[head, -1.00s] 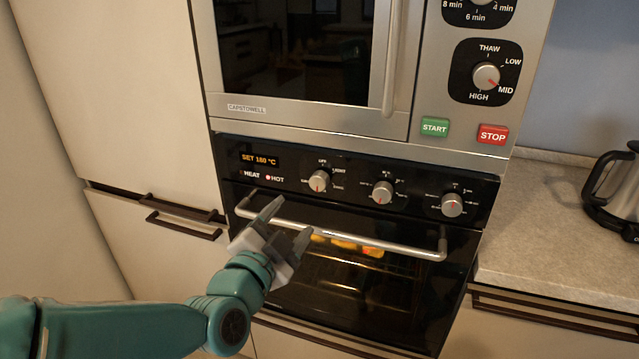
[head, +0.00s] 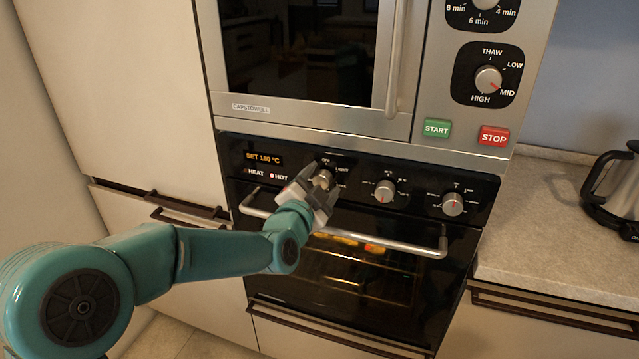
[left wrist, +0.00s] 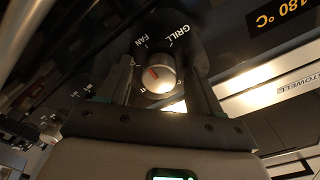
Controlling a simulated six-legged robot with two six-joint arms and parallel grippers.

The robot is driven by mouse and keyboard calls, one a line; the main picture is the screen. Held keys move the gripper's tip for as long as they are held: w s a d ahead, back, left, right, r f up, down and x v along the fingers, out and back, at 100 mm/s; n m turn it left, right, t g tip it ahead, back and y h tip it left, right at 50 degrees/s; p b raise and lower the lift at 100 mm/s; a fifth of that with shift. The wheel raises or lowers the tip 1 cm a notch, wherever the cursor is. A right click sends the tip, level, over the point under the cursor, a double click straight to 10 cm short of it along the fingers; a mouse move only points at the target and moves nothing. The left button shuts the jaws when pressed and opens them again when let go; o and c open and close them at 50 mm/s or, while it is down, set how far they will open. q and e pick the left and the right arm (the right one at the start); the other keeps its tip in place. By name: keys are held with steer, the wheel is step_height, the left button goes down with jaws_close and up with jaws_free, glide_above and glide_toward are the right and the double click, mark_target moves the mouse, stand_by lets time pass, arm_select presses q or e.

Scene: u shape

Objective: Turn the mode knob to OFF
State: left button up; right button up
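The mode knob (head: 323,179) is the leftmost of the round silver knobs on the black oven panel. Labels OFF and LIGHT show beside it in the head view. My left gripper (head: 329,167) is at this knob, with one finger on each side of it. In the left wrist view the knob (left wrist: 158,80) sits between the spread fingers of the gripper (left wrist: 162,70), with small gaps seeming to show. A red mark is on its face, and the labels FAN and GRILL are above it. My right gripper is not in view.
Two more oven knobs, the middle one (head: 384,191) and the right one (head: 453,204), are to the right. The oven handle (head: 400,246) runs just below the panel. A microwave (head: 300,120) is above. A kettle (head: 617,190) stands on the right counter.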

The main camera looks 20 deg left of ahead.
arm_select(q)
steer(key=c, duration=0.9)
steer(key=shift+c, duration=0.2)
steer(key=n+y+b, duration=0.1)
steer(key=n+b, duration=1.6)
steer(key=n, duration=1.3)
steer(key=shift+n+b, duration=0.3)
steer(key=shift+n, duration=0.1)
steer(key=n+b, duration=0.1)
steer(key=n, duration=0.4)
steer(key=shift+n, duration=0.4)
